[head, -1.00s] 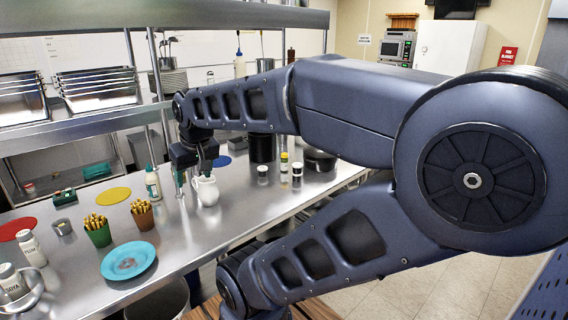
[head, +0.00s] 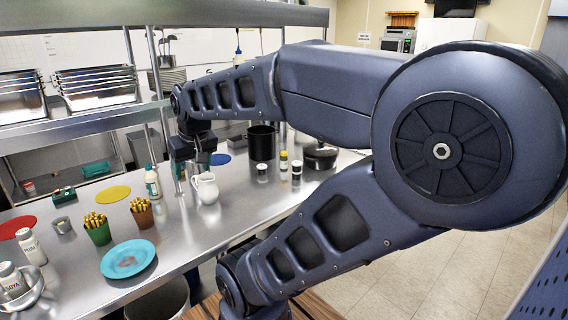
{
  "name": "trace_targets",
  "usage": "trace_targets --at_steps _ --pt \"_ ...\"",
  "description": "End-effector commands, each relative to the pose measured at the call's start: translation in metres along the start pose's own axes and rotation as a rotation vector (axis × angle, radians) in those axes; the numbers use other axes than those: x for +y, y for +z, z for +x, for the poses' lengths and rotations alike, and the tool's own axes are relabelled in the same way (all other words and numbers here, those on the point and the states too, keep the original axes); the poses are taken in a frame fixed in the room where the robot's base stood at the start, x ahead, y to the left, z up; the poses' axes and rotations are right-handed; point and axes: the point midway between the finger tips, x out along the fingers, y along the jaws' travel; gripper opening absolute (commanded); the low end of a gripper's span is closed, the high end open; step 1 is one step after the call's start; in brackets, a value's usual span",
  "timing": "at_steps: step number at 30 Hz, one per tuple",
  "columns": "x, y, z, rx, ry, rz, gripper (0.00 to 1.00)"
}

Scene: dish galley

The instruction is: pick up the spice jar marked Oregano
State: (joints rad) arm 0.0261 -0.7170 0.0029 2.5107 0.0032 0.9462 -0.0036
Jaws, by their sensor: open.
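Several small jars stand together right of the middle of the counter: a low dark-and-white one (head: 262,169), a taller one with a pale top (head: 283,162) and a dark-capped one with a white label (head: 296,169). Their labels are too small to read, so I cannot tell which is Oregano. My gripper (head: 190,178) is open and points down over the counter, left of these jars. It is near the white pitcher (head: 207,188) and apart from the jars. My arm hides part of the shelf and the counter's back.
A black pot (head: 262,144) and a lidded pan (head: 320,156) stand by the jars. A white bottle (head: 152,182) stands left of the gripper. Fry cups (head: 98,232), (head: 142,216) and a blue plate (head: 128,260) are at the front. The shelf (head: 100,124) runs above the counter.

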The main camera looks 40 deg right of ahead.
Motion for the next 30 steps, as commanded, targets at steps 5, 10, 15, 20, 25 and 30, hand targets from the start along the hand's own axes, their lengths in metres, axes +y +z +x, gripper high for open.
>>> trace_targets --at_steps 5,10,15,20,25,30 --pt "0.021 -0.048 0.006 -0.006 0.023 0.063 0.63" --pt "0.049 -0.095 0.016 -0.006 0.047 0.128 0.63" --pt "0.085 -0.14 0.032 -0.006 0.072 0.193 0.63" --pt "0.125 -0.178 0.051 -0.006 0.096 0.254 0.63" --pt "0.174 -0.212 0.076 -0.007 0.122 0.318 0.63" --pt "0.229 -0.24 0.105 -0.007 0.148 0.382 0.63"
